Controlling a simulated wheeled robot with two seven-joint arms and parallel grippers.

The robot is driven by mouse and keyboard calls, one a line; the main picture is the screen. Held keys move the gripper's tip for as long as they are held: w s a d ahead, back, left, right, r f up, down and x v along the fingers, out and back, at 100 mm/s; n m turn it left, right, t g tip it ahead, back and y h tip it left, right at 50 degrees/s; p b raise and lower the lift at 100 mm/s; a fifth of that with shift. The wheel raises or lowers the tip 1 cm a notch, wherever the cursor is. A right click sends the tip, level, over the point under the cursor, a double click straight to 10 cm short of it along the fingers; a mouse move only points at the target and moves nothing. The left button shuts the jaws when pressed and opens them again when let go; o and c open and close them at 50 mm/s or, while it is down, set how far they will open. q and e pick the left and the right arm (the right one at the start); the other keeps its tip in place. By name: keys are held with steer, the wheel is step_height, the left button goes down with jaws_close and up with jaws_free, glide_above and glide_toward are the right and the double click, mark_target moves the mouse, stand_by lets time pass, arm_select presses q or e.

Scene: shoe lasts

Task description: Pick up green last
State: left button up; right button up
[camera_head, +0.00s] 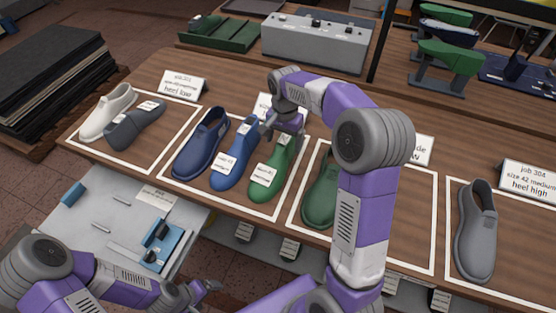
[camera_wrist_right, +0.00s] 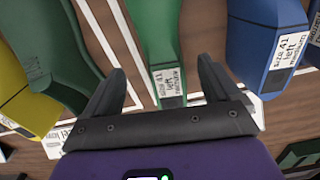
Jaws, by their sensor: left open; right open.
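The green last (camera_head: 267,178) lies in the second white-outlined area in the head view, with a white label on it. My right gripper (camera_head: 284,132) is over its far end, jaws open. In the right wrist view the green last (camera_wrist_right: 153,42) shows between the two spread fingers of the right gripper (camera_wrist_right: 161,68), and its label reads size 41 left. I cannot tell whether the fingers touch it. My left gripper (camera_head: 197,292) is open and empty at the bottom, near the grey tray.
A blue last (camera_head: 231,165) and blue shoe (camera_head: 201,142) lie left of the green last. A green shoe (camera_head: 319,195) lies right of it, partly behind my arm. The wrist view also shows a yellow last (camera_wrist_right: 25,100). A grey shoe (camera_head: 476,232) stands at far right.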

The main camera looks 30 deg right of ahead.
mark_target(282, 152)
steer(key=f, duration=0.2)
steer(key=f+b, duration=0.1)
steer(key=f, duration=0.3)
steer(key=shift+a+b, duration=0.25)
steer(key=shift+b, duration=0.15)
steer(key=shift+r, duration=0.15)
jaws_close()
